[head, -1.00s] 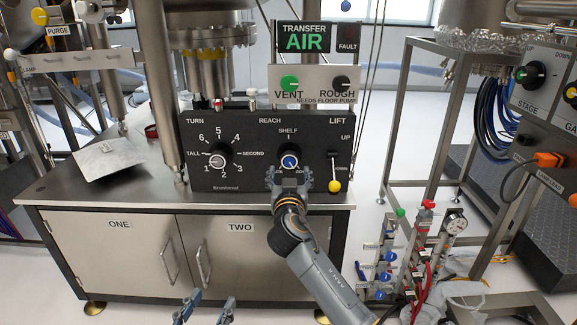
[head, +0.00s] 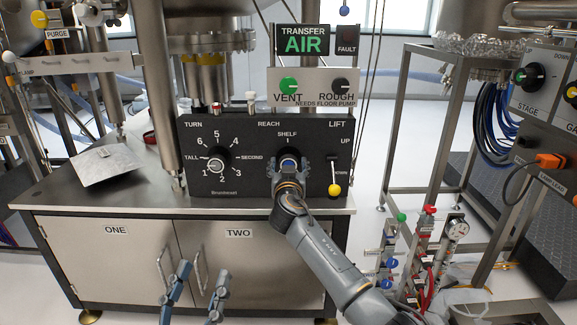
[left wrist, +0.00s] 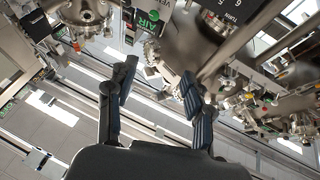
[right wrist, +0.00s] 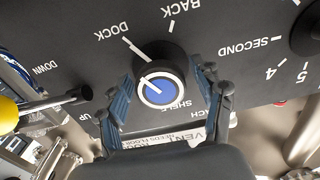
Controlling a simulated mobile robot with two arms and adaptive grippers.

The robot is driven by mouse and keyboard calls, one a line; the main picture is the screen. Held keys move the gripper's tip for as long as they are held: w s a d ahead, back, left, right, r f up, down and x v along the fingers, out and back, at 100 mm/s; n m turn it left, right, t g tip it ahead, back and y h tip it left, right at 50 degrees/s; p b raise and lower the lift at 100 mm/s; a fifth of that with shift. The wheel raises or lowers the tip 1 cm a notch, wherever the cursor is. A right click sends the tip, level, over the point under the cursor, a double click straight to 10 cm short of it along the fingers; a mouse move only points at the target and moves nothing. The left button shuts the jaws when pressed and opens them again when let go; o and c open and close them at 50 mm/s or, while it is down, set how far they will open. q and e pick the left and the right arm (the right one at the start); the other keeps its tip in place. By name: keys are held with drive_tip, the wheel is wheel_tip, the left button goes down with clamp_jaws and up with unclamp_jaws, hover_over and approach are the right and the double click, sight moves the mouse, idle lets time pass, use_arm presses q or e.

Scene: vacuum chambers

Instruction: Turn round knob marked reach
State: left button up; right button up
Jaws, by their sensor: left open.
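The round reach knob (head: 289,162) is black with a blue centre, on the black panel (head: 255,185) under the word REACH. In the right wrist view the knob (right wrist: 160,88) shows a white pointer line on its blue face, with DOCK, BACK and SHELF printed around it. My right gripper (head: 289,171) is in front of the knob. In its wrist view its fingers (right wrist: 162,90) are apart, one on each side of the knob; firm contact cannot be told. My left gripper (head: 202,275) is open and empty, low in front of the cabinet doors.
The TURN knob (head: 216,165) is left of the reach knob. The yellow-tipped LIFT lever (head: 334,189) is close on the right. A metal plate (head: 103,165) lies on the bench at left. Small valves (head: 400,240) stand right of my right arm.

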drive_tip(key=c, duration=0.9)
drive_tip(key=shift+n, duration=0.3)
